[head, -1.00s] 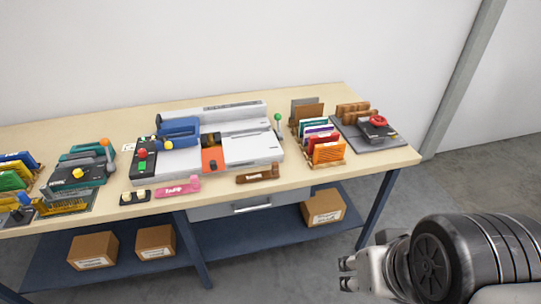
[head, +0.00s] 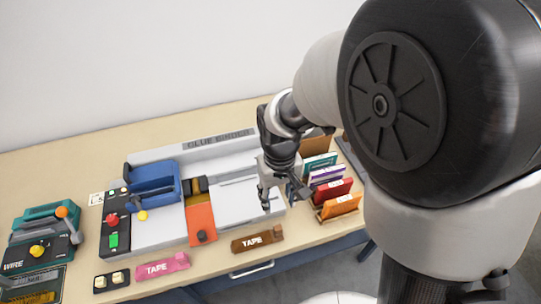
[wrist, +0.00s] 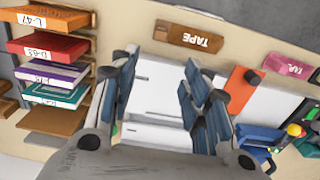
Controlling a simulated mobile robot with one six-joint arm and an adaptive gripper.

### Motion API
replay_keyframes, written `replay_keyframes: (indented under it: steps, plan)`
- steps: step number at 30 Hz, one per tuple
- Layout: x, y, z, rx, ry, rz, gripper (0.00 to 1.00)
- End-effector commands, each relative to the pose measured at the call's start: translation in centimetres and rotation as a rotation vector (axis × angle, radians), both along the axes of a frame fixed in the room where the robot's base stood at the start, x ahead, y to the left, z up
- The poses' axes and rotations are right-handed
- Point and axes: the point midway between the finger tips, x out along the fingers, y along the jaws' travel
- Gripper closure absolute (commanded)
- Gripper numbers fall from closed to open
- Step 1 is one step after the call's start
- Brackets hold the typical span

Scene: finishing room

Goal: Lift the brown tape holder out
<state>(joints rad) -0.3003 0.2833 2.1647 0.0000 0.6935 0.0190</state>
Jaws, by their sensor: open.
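The brown tape holder (head: 257,240), a low block marked TAPE in white, lies on the table's front strip before the grey glue binder (head: 240,205). In the wrist view the brown tape holder (wrist: 189,37) is at the top middle, unobstructed. My gripper (head: 284,202) is over the right part of the binder, behind and slightly right of the holder, apart from it. In the wrist view my gripper (wrist: 160,75) has its fingers spread, with only the binder's pale surface showing between them.
A pink tape holder (head: 162,267) lies to the left. Upright books in a wooden rack (head: 340,206) stand close right of my gripper. The binder carries an orange part (head: 200,222) and a blue tray (head: 152,186). A teal wire machine (head: 46,232) is far left.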

Motion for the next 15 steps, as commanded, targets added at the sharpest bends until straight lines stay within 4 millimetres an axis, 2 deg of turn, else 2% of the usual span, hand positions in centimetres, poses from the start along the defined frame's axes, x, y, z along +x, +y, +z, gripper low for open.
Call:
replay_keyframes:
  steps: [1,9,15]
  plan:
    - [-0.1,0.0,-1.3,-0.001,0.004,0.000,0.57]
    - [-0.2,-0.1,-7.3,-0.001,0.005,-0.001,0.57]
    - [-0.1,-0.1,-10.5,-0.001,0.002,-0.001,0.57]
